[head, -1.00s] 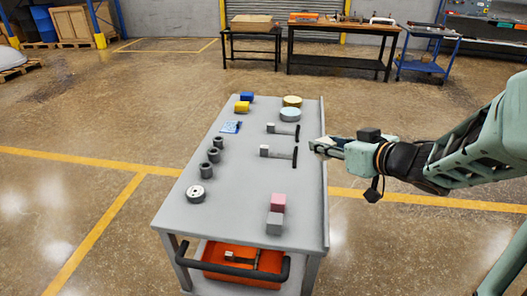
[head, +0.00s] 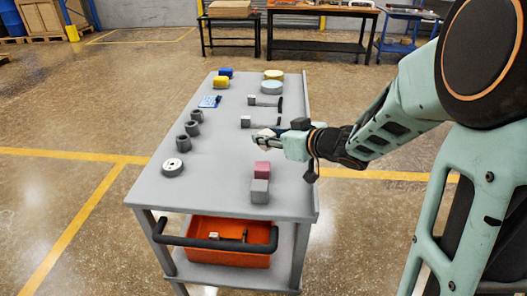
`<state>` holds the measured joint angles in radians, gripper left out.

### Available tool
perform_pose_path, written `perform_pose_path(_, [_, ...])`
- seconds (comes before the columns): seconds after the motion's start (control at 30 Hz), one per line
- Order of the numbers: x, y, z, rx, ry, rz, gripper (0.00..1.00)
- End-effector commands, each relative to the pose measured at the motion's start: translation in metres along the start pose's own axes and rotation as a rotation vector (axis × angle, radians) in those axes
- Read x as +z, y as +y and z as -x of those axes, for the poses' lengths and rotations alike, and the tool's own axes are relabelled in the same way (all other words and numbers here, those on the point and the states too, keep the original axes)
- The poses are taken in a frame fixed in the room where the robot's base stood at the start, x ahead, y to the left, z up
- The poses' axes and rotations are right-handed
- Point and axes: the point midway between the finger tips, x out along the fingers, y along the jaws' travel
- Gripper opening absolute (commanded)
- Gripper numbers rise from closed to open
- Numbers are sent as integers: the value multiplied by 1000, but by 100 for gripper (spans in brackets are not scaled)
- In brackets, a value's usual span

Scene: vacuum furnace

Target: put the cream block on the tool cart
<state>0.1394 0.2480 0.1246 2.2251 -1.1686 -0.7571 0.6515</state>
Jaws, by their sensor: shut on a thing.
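The grey tool cart (head: 222,172) stands in the middle of the head view, with several objects on its top. My gripper (head: 262,138) reaches in from the right over the cart's top, near its right side. It is shut on the cream block (head: 265,132), of which only a small pale part shows between the fingers. The rest of the block is hidden by the gripper. I cannot tell whether the block touches the cart's top.
A pink block (head: 262,168) and a grey block (head: 260,190) stand just in front of my gripper. Dark rings (head: 183,142) line the left side. The top's middle is clear. An orange bin (head: 228,230) sits below.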

Motion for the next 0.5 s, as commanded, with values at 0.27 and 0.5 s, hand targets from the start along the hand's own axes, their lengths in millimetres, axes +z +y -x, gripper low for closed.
perform_pose_path(0.27, [12, -2, -20, -1, 0, 1, 0])
perform_pose_path(0.5, [39, -2, -32, 1, 1, 0, 0])
